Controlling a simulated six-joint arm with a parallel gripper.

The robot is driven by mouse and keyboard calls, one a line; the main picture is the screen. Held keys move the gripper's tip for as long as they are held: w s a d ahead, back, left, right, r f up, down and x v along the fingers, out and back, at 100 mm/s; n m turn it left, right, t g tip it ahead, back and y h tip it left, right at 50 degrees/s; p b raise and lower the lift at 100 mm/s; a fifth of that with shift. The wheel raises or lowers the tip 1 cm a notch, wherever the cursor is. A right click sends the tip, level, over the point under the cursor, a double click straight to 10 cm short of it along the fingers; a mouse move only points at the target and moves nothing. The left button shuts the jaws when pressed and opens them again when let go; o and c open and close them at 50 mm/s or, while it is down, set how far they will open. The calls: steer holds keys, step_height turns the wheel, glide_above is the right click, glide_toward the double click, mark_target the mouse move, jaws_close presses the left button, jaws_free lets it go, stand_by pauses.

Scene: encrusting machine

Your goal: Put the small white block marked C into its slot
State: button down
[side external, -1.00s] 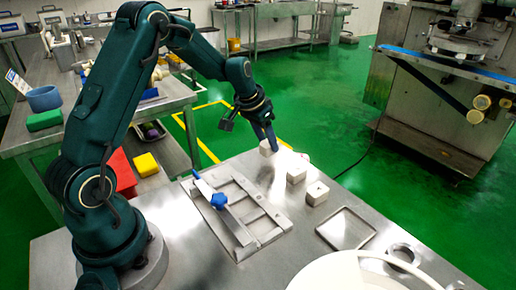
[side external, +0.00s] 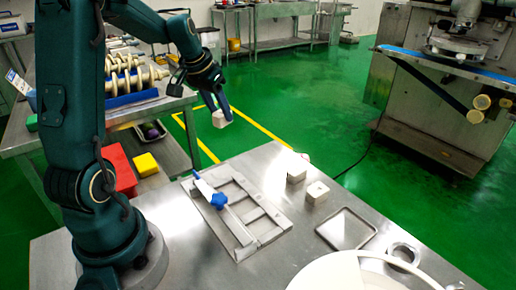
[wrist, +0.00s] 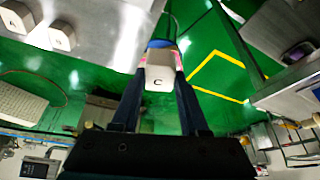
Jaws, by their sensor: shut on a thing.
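The small white block marked C (wrist: 159,77) is between the two fingers of my gripper (wrist: 160,62), its letter facing the wrist camera. In the side view my gripper (side external: 223,108) is shut on this block (side external: 219,119) and holds it in the air, beyond the steel table's left back edge as pictured. The grey slotted frame (side external: 236,196) lies flat on the table, below and in front of the held block. Its slots look empty where they show. A blue-and-white tool (side external: 218,200) lies across its left part and hides some of it.
Two more white blocks (side external: 296,171) (side external: 317,192) stand on the table right of the frame. A shallow metal tray (side external: 346,229), a metal ring (side external: 404,253) and a large white round thing (side external: 345,272) are at the front right. A cluttered side bench (side external: 150,108) stands at the left.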

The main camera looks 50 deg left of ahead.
steer(key=n, duration=0.1)
steer(key=n+y, duration=0.1)
steer(key=n, duration=0.2)
steer(key=shift+s+d+f+g+y, duration=0.1)
steer(key=shift+s+d+g+y, duration=0.2)
steer(key=shift+s+d+g, duration=0.1)
steer(key=n, duration=0.1)
steer(key=n+g, duration=0.1)
steer(key=n, duration=0.1)
steer(key=d+n+y, duration=0.1)
steer(key=shift+s+f+n, duration=0.2)
steer(key=shift+s+n, duration=0.1)
steer(key=shift+s, duration=0.05)
steer(key=shift+s+d+f+n+g+h, duration=0.65)
steer(key=shift+d+f+n+g, duration=0.85)
steer(key=shift+n, duration=2.45)
steer(key=shift+s+d+f+n+g+h, duration=0.8)
steer(key=shift+d+n, duration=1.15)
steer(key=shift+n, duration=1.95)
steer(key=shift+s+d+f+n+g+h, duration=0.5)
steer(key=shift+d+f+n+g, duration=1)
steer(key=shift+n, duration=2.45)
steer(key=shift+w+d+f+t, duration=0.1)
steer(key=shift+d+f+t, duration=0.05)
steer(key=shift+f, duration=0.3)
steer(key=shift+d+f+t, duration=0.1)
steer(key=shift+f+t, duration=0.05)
steer(key=shift+f, duration=0.3)
